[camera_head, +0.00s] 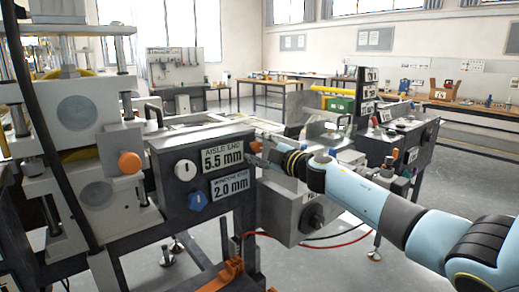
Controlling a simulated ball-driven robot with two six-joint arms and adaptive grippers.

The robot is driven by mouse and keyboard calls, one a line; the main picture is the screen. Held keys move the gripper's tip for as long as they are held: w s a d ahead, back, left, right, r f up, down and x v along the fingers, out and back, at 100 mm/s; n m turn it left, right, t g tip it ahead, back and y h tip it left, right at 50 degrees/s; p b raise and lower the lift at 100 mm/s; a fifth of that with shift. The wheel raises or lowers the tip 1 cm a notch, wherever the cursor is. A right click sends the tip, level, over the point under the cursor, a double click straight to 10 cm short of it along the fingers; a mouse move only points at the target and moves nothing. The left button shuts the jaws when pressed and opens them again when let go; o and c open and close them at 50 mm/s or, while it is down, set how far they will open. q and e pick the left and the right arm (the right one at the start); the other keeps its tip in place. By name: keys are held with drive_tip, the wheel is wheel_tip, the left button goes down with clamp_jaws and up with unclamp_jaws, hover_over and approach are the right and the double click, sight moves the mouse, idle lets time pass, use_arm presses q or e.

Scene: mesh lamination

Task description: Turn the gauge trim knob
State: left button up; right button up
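A dark panel on the machine front carries a white round knob (185,170) with a dark mark and, below it, a blue knob (197,201). Beside them are a label reading "AISLE END 5.5 mm" (222,157) and a label reading "WINDOW END 2.0 mm" (230,185). No knob is marked as the gauge trim knob. My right gripper (257,152) is at the panel's right edge, right of the labels and apart from both knobs. It is small and dark here, and its finger opening is unclear. My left gripper is not in view.
A grey box with a black knob (312,217) stands below my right arm. An orange clamp-like part (222,275) is at the bottom. Red and black cables hang low; open floor lies behind.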

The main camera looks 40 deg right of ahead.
clamp_jaws()
drive_tip(key=n, duration=0.5)
drive_tip(key=shift+f, duration=0.1)
drive_tip(key=shift+o, duration=1)
unclamp_jaws()
drive_tip(key=s, duration=0.7)
drive_tip(key=shift+s+d, duration=0.25)
drive_tip(key=shift+d, duration=0.05)
